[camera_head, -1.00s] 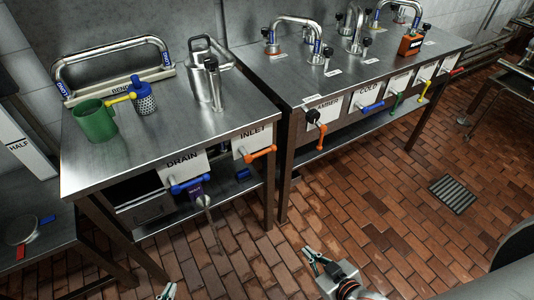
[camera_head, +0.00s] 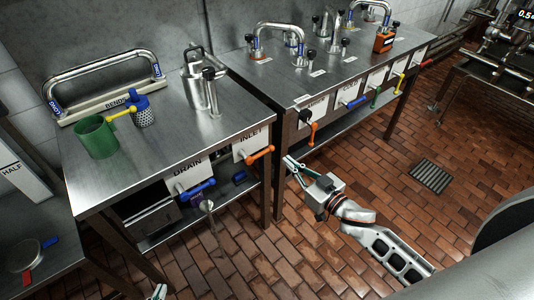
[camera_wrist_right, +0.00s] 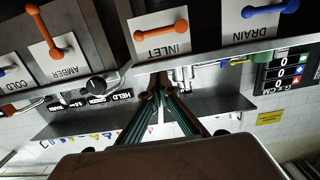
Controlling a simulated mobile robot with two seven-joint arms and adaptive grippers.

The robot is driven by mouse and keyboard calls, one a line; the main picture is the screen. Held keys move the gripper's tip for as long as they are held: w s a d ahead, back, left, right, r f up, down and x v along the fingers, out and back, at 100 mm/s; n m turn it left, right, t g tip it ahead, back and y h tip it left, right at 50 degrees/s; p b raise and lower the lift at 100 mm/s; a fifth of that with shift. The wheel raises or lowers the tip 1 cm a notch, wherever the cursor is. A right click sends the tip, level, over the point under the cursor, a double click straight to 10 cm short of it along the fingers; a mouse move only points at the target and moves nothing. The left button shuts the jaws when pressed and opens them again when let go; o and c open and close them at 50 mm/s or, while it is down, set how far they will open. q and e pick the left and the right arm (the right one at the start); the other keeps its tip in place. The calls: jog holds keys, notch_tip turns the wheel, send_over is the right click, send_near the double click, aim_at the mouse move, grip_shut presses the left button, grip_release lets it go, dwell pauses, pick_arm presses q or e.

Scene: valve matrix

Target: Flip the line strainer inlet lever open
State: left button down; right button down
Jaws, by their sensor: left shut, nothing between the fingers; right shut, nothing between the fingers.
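The orange inlet lever (camera_head: 259,155) sits on a white plate labelled INLET on the front of the left steel bench, its bar lying roughly along the bench front. It also shows in the right wrist view (camera_wrist_right: 160,30), above the fingertips. My right gripper (camera_head: 289,162) is shut and empty, a little right of the lever and apart from it. In the right wrist view its fingers (camera_wrist_right: 160,88) meet just off the INLET plate. My left gripper (camera_head: 159,292) is at the bottom edge, mostly out of frame, shut and empty.
The blue drain lever (camera_head: 194,188) is left of the inlet lever. An orange amber lever (camera_head: 312,134) is on the right bench, near my right gripper. A green mug (camera_head: 96,138) and a metal strainer vessel (camera_head: 200,80) stand on the left bench.

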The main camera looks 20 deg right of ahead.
send_over(263, 153)
jog(key=v, duration=0.3)
jog(key=f, duration=0.1)
jog(key=f+b, duration=0.1)
jog(key=f, duration=0.1)
jog(key=f+b, duration=0.1)
jog(key=shift+w+d+f, duration=0.15)
jog(key=shift+w+f, duration=0.15)
jog(key=shift+f, duration=0.1)
